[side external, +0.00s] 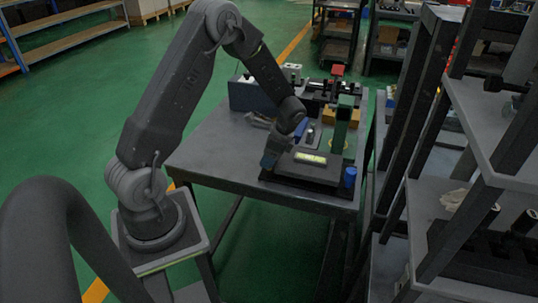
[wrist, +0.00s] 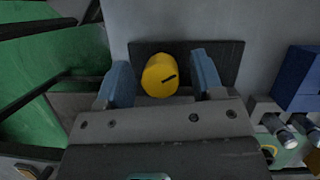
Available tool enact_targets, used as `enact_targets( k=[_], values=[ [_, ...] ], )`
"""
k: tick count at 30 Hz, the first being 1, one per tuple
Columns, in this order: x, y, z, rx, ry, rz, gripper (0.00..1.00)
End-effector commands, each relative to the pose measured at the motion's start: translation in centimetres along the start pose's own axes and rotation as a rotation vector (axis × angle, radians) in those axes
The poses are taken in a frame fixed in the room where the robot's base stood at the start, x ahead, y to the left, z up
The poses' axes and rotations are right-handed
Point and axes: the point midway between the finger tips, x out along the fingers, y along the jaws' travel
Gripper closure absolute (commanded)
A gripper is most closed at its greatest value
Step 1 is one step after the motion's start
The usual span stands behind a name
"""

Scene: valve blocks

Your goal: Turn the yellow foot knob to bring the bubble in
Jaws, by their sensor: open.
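The yellow foot knob (wrist: 160,76) shows in the wrist view, a round knob with a dark line on its face, in front of a dark plate (wrist: 228,62). My gripper (wrist: 160,70) is open, with one blue-grey finger on each side of the knob and a visible gap on both sides. In the side view my gripper (side external: 268,160) is low at the left end of a black block, and the yellow knob is hidden there. A yellow-green level vial (side external: 311,158) lies on top of the block. Its bubble is too small to make out.
A blue knob (side external: 349,176) stands at the block's right end. A green upright (side external: 343,122) stands behind the block. A blue-grey box (side external: 248,95) and fixtures with a red top (side external: 338,70) sit farther back. The table (side external: 215,150) is clear at the left.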

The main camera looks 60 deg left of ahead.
Motion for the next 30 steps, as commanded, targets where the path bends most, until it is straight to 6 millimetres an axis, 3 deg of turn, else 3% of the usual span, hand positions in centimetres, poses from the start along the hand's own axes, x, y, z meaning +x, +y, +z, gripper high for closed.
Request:
enact_targets(
  k=[5, 20, 23, 30],
  values=[
    [0.0, 0.0, 0.01, 0.0, 0.0, 0.0, 0.4],
    [-0.04, -0.02, 0.0, 0.0, 0.0, 0.0, 0.88],
    [-0.03, -0.04, 0.01, -0.017, 0.0, 0.007, 0.88],
    [-0.01, -0.08, 0.02, -0.28, 0.001, 0.116, 0.88]
  ],
)
